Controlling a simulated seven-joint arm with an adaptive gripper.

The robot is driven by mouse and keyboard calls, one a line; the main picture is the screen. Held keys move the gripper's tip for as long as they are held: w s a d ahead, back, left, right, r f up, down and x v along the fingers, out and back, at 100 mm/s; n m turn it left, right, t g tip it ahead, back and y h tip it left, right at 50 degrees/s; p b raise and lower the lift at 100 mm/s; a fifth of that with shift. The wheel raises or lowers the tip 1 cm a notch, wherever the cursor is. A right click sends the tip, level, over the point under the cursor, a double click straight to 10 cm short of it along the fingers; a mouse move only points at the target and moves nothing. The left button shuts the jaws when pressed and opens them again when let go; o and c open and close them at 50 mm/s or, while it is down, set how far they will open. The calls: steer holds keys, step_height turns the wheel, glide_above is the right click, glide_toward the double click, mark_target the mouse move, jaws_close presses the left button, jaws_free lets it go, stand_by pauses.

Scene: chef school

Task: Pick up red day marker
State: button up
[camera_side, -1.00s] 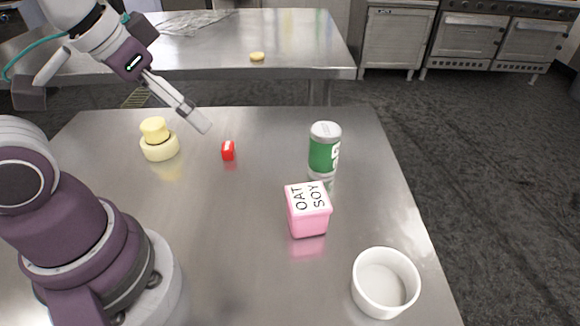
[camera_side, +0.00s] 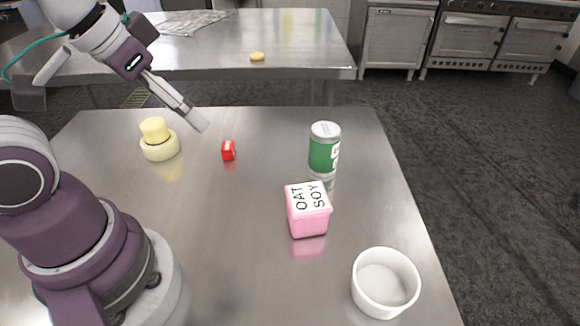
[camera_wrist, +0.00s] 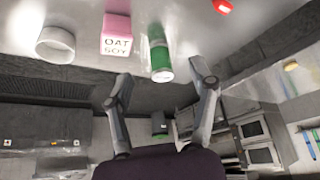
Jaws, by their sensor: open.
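A yellow-topped cream round piece (camera_side: 159,146) stands left of the marker. A green and silver can (camera_side: 324,150), a pink "OAT SOY" box (camera_side: 308,211) and a white bowl (camera_side: 385,283) stand to the right. The table between marker and can is clear. Another steel table (camera_side: 300,45) stands behind.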

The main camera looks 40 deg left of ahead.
steer(key=n+g+y, duration=0.3)
steer(key=n, duration=0.6)
glide_toward(228, 145)
steer(key=x, duration=1)
steer(key=shift+s+f, duration=0.1)
steer(key=shift+f, duration=0.05)
steer(key=shift+t, duration=0.3)
steer(key=shift+c, duration=0.2)
steer(key=c, duration=1)
